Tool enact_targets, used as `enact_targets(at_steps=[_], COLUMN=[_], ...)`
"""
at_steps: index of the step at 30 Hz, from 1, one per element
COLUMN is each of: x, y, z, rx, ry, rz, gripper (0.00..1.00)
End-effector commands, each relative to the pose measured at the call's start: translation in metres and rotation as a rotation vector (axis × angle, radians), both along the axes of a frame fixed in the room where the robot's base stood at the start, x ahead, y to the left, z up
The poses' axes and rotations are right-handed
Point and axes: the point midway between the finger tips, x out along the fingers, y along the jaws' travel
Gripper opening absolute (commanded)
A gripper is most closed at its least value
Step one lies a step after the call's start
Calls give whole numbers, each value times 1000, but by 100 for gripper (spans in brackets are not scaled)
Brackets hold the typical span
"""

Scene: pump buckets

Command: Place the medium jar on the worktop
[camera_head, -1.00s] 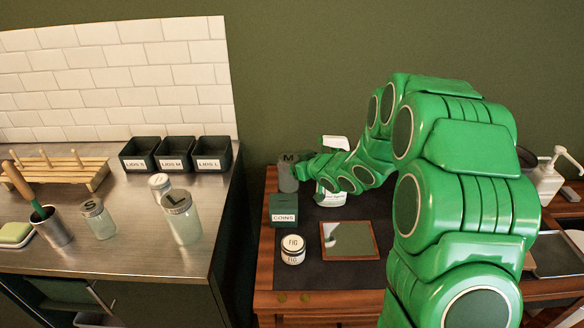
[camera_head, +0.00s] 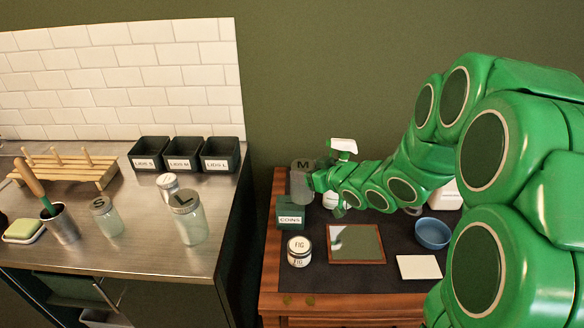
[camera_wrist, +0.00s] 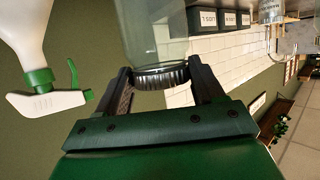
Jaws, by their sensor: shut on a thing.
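The medium jar (camera_head: 302,181) has a grey lid marked M and a clear glass body. My gripper (camera_head: 312,180) is shut on it near the lid, above the back left part of the wooden desk. In the wrist view the jar (camera_wrist: 153,40) shows between the two dark fingers of my gripper (camera_wrist: 160,88), with its ridged lid rim at the fingers. The worktop (camera_head: 135,240) is the steel counter at the left. It holds the S jar (camera_head: 106,216) and the L jar (camera_head: 189,219). The jar's underside is hidden in the head view.
Black lid bins (camera_head: 184,155), a wooden rack (camera_head: 65,170), a small white-labelled jar (camera_head: 167,186) and a brush in a steel cup (camera_head: 62,222) stand on the worktop. On the desk are a COINS box (camera_head: 290,213), a FIG jar (camera_head: 299,251) and a spray bottle (camera_head: 342,147). Bare steel shows along the worktop's front.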

Motion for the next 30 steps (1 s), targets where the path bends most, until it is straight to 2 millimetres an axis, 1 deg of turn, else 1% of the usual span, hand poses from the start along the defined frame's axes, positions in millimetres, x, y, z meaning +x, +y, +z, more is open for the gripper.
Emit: enact_targets(at_steps=[8, 11, 14, 19, 20, 26, 30], x=[-3, -2, -2, -1, -2, -2, -3], y=[0, 0, 0, 0, 0, 0, 1], z=[3, 10, 25, 62, 67, 87, 95], rx=[1, 2, 1, 3, 3, 2, 1], ry=[-2, -2, -5, -10, -10, -6, 0], rz=[0, 0, 0, 1, 1, 1, 2], gripper=[10, 10, 10, 10, 10, 10, 10])
